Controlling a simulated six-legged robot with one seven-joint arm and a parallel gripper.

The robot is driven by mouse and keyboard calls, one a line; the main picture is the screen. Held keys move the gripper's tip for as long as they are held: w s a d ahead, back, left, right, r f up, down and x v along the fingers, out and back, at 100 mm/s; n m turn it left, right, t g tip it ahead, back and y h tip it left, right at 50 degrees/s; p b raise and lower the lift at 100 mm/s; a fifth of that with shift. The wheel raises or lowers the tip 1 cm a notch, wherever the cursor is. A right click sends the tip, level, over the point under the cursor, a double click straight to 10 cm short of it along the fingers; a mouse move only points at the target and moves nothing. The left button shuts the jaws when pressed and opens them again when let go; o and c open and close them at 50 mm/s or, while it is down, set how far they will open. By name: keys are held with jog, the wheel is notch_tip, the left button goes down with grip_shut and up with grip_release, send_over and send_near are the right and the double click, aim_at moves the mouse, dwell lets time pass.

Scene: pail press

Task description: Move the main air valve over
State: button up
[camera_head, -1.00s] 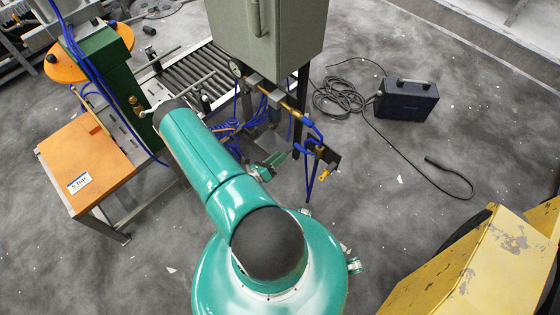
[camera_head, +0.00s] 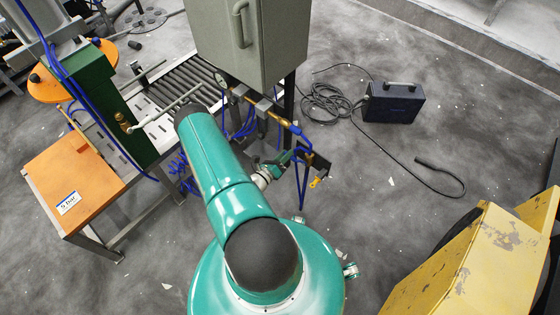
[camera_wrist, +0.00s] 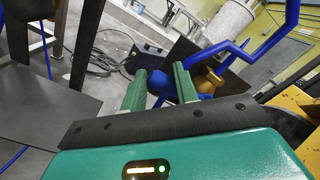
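The air line with brass fittings (camera_head: 262,105) and blue hose runs below the grey cabinet in the head view, ending at a black bracket (camera_head: 318,165) with a small yellow tap (camera_head: 315,182). My gripper (camera_head: 292,156) is at the blue part beside this bracket. In the wrist view its two green fingers (camera_wrist: 160,88) stand apart, open, with a rounded blue part (camera_wrist: 159,81) between or just beyond their tips. A brass fitting (camera_wrist: 209,81) is right of the right finger. I cannot tell which part is the main valve, or whether the fingers touch the blue part.
The grey cabinet (camera_head: 262,45) stands above the air line. An orange-topped table (camera_head: 72,172) with a "5 bar" label and a roller conveyor (camera_head: 190,85) are left. A dark case (camera_head: 394,104) and its cable lie on the floor behind. A yellow machine (camera_head: 490,260) is at right.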

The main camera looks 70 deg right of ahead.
jog(key=shift+a+f+y, duration=0.3)
jog(key=shift+a+f, duration=0.05)
jog(key=shift+a, duration=0.05)
jog(key=shift+c, duration=0.4)
jog(key=shift+a+r, duration=0.15)
jog(key=shift+r, duration=0.55)
jog(key=shift+s+r, duration=0.2)
jog(key=shift+r, duration=0.35)
jog(key=shift+c, duration=0.3)
jog(key=shift+r, duration=0.1)
